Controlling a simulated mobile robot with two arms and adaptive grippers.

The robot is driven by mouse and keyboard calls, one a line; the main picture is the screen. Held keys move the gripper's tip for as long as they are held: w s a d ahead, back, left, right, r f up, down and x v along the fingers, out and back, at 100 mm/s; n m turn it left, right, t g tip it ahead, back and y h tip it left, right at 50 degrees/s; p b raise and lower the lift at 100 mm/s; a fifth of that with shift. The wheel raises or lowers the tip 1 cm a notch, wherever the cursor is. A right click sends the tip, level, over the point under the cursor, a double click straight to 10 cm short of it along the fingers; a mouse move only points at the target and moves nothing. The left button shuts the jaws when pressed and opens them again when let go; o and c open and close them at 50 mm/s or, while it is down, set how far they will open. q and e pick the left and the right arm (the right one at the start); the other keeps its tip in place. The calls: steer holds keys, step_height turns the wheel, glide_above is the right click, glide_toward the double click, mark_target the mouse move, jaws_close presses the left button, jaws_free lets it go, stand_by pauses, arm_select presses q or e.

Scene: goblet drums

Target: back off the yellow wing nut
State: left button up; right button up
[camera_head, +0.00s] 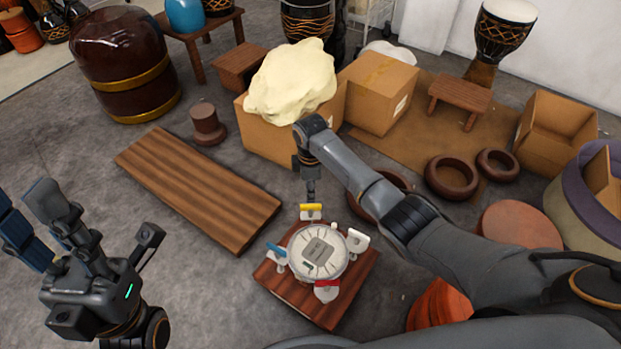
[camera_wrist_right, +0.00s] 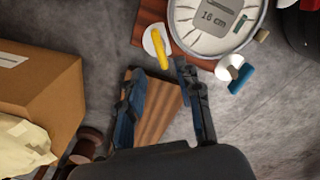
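The yellow wing nut (camera_head: 311,207) sits on a pale round base at the far edge of a round white gauge-like device (camera_head: 319,251) on a wooden block (camera_head: 326,310). The yellow wing nut also shows in the right wrist view (camera_wrist_right: 160,48), just beyond the fingertips. My right gripper (camera_head: 311,190) points down above it. In the wrist view its fingers (camera_wrist_right: 160,70) are spread apart with nothing between them; the wing nut lies slightly ahead of the gap. My left gripper (camera_head: 97,215) is open and empty at the lower left, away from the device.
Blue (camera_head: 275,249), red (camera_head: 326,284) and white (camera_head: 357,238) wing nuts ring the device. A striped wooden board (camera_head: 198,188) lies left of it. Cardboard boxes (camera_head: 378,92) and a cream lump (camera_head: 292,82) stand behind. Grey floor is free between board and left gripper.

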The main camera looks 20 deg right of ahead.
steer(key=shift+r, duration=2.25)
